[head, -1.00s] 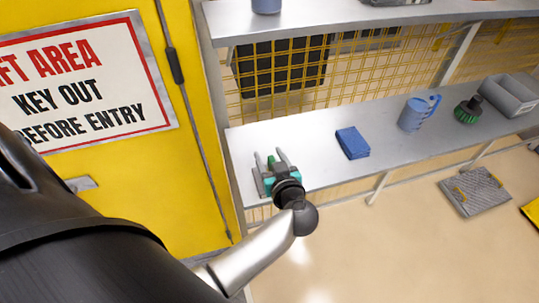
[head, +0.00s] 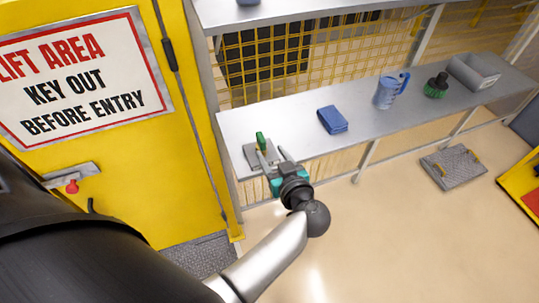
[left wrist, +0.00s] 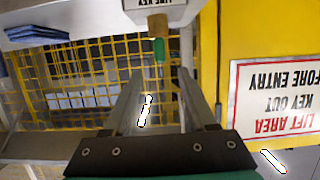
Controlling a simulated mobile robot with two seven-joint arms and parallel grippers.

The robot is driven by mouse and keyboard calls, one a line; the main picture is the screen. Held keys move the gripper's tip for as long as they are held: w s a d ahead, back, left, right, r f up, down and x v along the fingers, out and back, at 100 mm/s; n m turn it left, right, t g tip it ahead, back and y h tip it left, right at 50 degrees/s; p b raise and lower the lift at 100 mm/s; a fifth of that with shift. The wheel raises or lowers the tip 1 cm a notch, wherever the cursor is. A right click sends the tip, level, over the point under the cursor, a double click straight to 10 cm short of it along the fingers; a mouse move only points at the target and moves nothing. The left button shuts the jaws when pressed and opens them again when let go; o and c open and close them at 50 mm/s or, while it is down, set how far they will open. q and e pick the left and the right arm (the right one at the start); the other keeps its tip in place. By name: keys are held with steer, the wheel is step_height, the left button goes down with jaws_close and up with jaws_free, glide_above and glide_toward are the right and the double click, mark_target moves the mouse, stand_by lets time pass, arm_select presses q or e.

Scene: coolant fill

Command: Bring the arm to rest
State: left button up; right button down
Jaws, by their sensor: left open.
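My left gripper (head: 273,154) is open and empty at the front edge of the lower shelf. Its two fingers point at a green-handled key (head: 262,141), which stands upright on a small grey holder (head: 250,155). The key is just beyond the fingertips and apart from them. In the left wrist view, which is upside down, the open fingers (left wrist: 163,95) show with a gap between them. The green key handle (left wrist: 159,50) and its brass part (left wrist: 158,25) are beyond, under a grey box labelled as a line key. My right gripper is not in view.
The lower shelf (head: 285,125) also carries a blue cloth (head: 332,120), a blue jug (head: 388,91), a black-and-green cap (head: 436,86) and a grey bin (head: 475,72).

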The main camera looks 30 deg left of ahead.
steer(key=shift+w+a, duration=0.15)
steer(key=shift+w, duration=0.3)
